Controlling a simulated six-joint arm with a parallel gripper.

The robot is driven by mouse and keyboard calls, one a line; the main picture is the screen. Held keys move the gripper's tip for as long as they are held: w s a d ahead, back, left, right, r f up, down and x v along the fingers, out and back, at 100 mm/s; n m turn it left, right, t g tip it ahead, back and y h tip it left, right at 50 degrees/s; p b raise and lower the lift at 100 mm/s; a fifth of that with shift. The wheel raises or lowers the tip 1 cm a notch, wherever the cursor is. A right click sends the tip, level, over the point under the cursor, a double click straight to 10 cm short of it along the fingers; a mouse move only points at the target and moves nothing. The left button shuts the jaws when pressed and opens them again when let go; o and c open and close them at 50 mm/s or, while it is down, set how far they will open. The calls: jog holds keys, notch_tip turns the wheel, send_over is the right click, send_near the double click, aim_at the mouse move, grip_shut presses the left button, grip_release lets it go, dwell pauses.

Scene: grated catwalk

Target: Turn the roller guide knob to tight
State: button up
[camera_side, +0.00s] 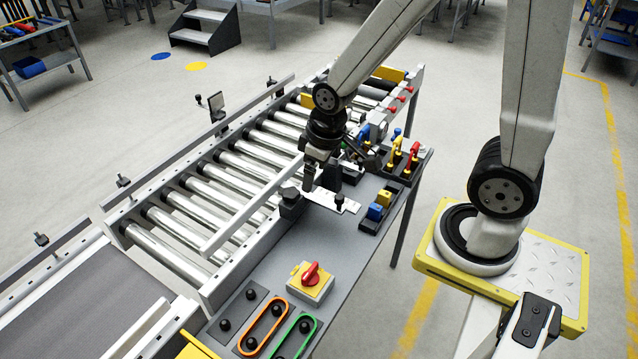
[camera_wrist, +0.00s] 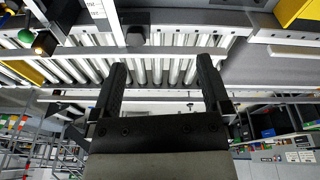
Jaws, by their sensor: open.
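A black knob (camera_side: 291,195) stands on a dark block at the near side of the roller conveyor, by the end of a long metal guide rail (camera_side: 245,210); it looks like the roller guide knob. In the wrist view a dark knob (camera_wrist: 135,36) shows beyond the fingertips, left of centre. A pale plate (camera_side: 324,201) with a smaller black knob (camera_side: 339,199) lies to its right. My gripper (camera_side: 309,178) is above and slightly right of the knob, pointing down, apparently apart from it. In the wrist view my gripper (camera_wrist: 163,70) is open and empty. The knob's setting cannot be read.
A red switch on a yellow box (camera_side: 311,276) and orange and green belt loops (camera_side: 265,325) are on the near bench. Blue and yellow blocks (camera_side: 378,207) and upright red, yellow and blue handles (camera_side: 402,155) stand right of my gripper. The grey bench between is clear.

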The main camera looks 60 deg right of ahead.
aim_at(291, 192)
jog(key=w+d+f+n, duration=0.1)
jog(key=w+f+n, duration=0.1)
jog(key=w, duration=0.1)
jog(key=w+d+f+n+g, duration=0.1)
jog(key=w+d+f+n, duration=0.1)
jog(key=w+n, duration=0.1)
jog(key=w+d+f+n+g, duration=0.1)
jog(key=w+f+n, duration=0.1)
jog(key=w, duration=0.2)
jog(key=shift+d+f+n, duration=0.25)
jog(key=shift+d+n, duration=0.15)
jog(key=shift+w+d+f+n, duration=0.25)
jog(key=shift+w+f+n, duration=0.15)
jog(key=shift+w, duration=0.05)
jog(key=shift+f, duration=0.15)
jog(key=shift+f, duration=3.75)
jog(key=shift+c, duration=0.2)
jog(key=c, duration=1.2)
jog(key=shift+c, duration=0.2)
